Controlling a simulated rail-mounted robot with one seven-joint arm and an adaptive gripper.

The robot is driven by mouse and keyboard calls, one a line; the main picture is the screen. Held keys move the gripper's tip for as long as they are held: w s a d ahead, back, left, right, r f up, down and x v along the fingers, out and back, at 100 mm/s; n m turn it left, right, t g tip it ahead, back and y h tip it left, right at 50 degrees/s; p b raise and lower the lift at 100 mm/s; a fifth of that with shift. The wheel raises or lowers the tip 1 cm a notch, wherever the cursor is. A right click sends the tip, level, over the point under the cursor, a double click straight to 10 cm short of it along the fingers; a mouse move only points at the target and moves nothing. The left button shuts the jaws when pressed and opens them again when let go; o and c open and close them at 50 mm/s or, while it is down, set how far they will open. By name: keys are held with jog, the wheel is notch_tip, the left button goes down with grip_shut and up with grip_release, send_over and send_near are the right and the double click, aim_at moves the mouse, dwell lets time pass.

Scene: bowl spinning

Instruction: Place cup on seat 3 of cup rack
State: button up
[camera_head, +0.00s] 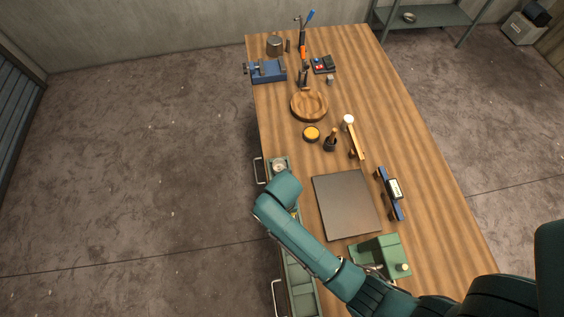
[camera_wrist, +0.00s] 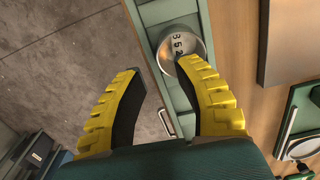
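A round metal cup or dish (camera_wrist: 180,50) with dark digits showing inside sits in a compartment of the open green drawer (camera_wrist: 150,14). The same round thing (camera_head: 279,167) shows at the drawer's far end in the head view. My gripper (camera_wrist: 161,71) is open and empty above the drawer. Its right finger overlaps the round thing in the wrist view; I cannot tell whether they touch. The arm hides the fingers in the head view. I cannot identify a cup rack or a seat marked 3 for certain.
The wooden bench (camera_head: 420,150) carries a dark square plate (camera_head: 346,205), a blue device (camera_head: 390,193), a green machine (camera_head: 380,255) and a mallet (camera_head: 355,140). A wooden bowl (camera_head: 309,104), a blue vise (camera_head: 267,71) and a grey pot (camera_head: 275,45) stand farther back. Floor left is clear.

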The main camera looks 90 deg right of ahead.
notch_tip(320, 180, up, 6)
jog(key=shift+s+r, duration=0.1)
